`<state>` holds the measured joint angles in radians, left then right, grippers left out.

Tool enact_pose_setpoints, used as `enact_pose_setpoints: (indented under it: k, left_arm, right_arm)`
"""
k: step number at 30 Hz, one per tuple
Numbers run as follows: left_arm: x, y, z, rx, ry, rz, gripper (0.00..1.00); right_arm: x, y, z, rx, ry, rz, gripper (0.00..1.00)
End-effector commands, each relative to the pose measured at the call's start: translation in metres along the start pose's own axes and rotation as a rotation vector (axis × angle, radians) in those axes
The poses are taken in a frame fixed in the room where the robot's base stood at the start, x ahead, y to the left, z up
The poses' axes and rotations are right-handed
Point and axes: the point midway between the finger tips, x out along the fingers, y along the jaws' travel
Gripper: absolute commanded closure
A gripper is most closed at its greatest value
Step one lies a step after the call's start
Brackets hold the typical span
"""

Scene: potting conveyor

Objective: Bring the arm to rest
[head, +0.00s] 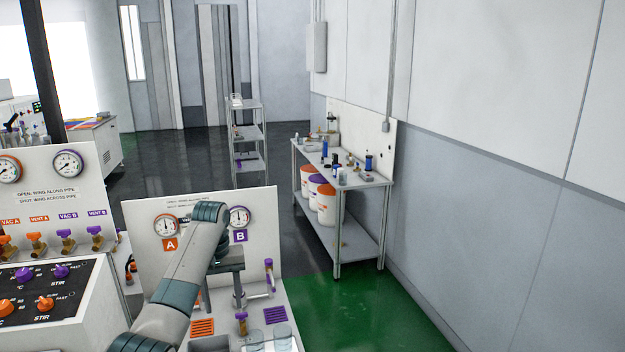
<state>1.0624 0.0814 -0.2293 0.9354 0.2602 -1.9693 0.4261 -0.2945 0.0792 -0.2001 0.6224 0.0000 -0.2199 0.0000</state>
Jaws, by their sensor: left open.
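My left arm (185,275) comes in from the bottom left, rises in front of the gauge panel (140,222) and bends at its grey wrist. My left gripper (223,285) hangs down from it over the white bench in front of panels A and B. It is open, and I see nothing between its fingers. Its fingertips are small and partly hidden by the arm, so I cannot tell whether they touch anything. My right gripper is not in view.
Beside the gripper are a purple-handled valve (269,275), clear glass vessels (283,336) and an orange grille (202,327). A control box with orange and purple knobs (45,304) stands at left. A workbench (368,178) with buckets is farther back. Green floor (390,315) at right is clear.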

Motion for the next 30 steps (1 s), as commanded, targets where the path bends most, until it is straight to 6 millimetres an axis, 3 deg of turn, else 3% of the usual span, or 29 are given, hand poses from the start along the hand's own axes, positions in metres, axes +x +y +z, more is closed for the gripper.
enact_pose_setpoints:
  k: [7, 17, 23, 30]
  left_arm:
    - [0.019, -0.001, 0.007, 0.016, 0.007, 0.001, 0.49]
    - [0.06, -0.003, 0.026, 0.052, 0.024, 0.005, 0.49]
    - [0.1, -0.007, 0.049, 0.09, 0.041, 0.008, 0.49]
    - [0.169, -0.02, 0.107, 0.16, 0.078, 0.018, 0.49]
  right_arm:
    - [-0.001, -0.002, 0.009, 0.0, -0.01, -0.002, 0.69]
    - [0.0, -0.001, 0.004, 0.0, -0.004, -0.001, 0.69]
    - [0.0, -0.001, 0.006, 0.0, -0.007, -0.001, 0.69]
    - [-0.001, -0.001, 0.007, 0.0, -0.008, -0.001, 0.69]
